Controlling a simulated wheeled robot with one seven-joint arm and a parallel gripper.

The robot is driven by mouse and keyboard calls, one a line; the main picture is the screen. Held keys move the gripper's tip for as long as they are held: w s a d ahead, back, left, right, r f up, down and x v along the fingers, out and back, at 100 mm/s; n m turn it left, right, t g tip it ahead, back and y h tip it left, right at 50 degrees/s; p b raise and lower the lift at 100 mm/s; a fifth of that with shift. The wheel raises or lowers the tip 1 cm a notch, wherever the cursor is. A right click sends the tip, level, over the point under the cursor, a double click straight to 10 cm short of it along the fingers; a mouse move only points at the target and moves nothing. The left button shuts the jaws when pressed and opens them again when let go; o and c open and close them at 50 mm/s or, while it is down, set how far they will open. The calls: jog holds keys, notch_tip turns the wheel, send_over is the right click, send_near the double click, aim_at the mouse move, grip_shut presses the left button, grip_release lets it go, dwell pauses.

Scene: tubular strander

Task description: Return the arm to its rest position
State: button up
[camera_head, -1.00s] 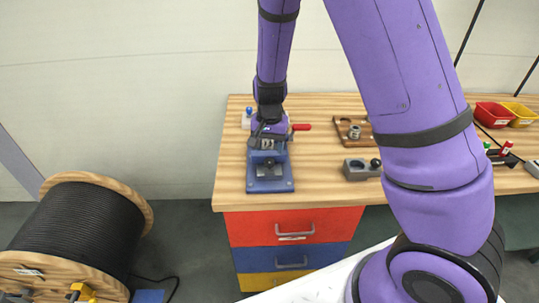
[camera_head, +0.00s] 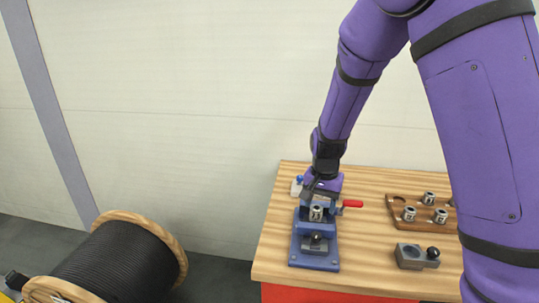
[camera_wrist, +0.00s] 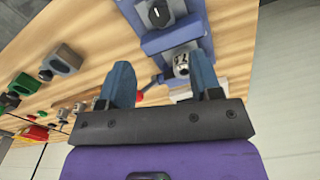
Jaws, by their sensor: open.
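My gripper (camera_wrist: 162,82) is open in the wrist view, with its two blue-grey fingers apart and nothing held between them. A blue fixture (camera_wrist: 170,38) with a metal cylinder (camera_wrist: 181,65) lies just beyond the fingertips. In the head view my purple arm reaches down from the upper right, and my gripper (camera_head: 322,190) is over the back of the blue fixture (camera_head: 316,255). The metal cylinder (camera_head: 316,213) sits in the fixture. Whether a finger touches the fixture cannot be told.
The wooden bench (camera_head: 365,268) carries a brown holder (camera_head: 397,212) with several metal cylinders, a grey block (camera_head: 410,257) and a red handle (camera_head: 352,203). A black cable reel (camera_head: 120,262) stands on the floor at left. The wall is behind; the air above the bench's left is clear.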

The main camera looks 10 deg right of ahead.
jog(key=s+d+r+n+t+y, duration=0.1)
jog(key=s+d+r+n, duration=0.1)
jog(key=s+r, duration=0.5)
jog(key=s+d+r+n+t+y, duration=0.15)
jog(key=s+r, duration=0.25)
jog(key=r, duration=0.7)
jog(key=s+d+r+n+t+h, duration=0.1)
jog(key=s+d+r, duration=0.1)
jog(key=s, duration=0.6)
jog(key=s+d+r+n+t+h, duration=0.1)
jog(key=s+d+r+n, duration=0.1)
jog(key=s+r, duration=0.3)
jog(key=shift+s+t, duration=0.35)
jog(key=shift+s, duration=1.2)
jog(key=shift+r+h, duration=0.1)
jog(key=shift+h, duration=0.15)
